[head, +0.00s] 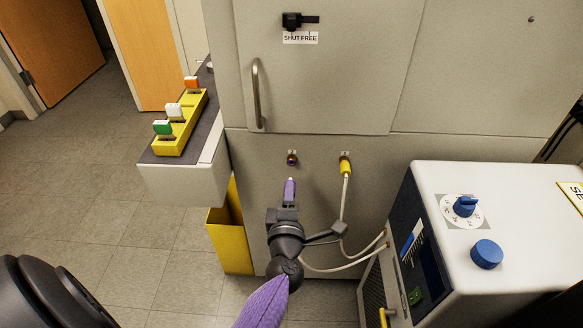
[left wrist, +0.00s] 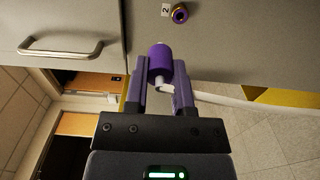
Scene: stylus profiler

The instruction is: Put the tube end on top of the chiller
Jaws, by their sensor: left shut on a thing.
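My left gripper (head: 289,202) is shut on the purple tube end (left wrist: 160,62) and holds it in the air in front of the grey cabinet, just below an open port (head: 292,158). That port also shows in the left wrist view (left wrist: 180,13), beside a label "2". A pale tube (left wrist: 225,98) runs off to the right from the held end. The chiller (head: 520,220) is the white box at the right, with two blue knobs on its top; the tube end is well to its left. My right gripper is not in view.
A second tube with a yellow end (head: 345,167) is in the port to the right. A cabinet door handle (head: 257,95) stands out above. At left is a shelf (head: 190,183) with a yellow rack (head: 180,130), and a yellow bin (head: 229,235) below. The chiller's front top is partly bare.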

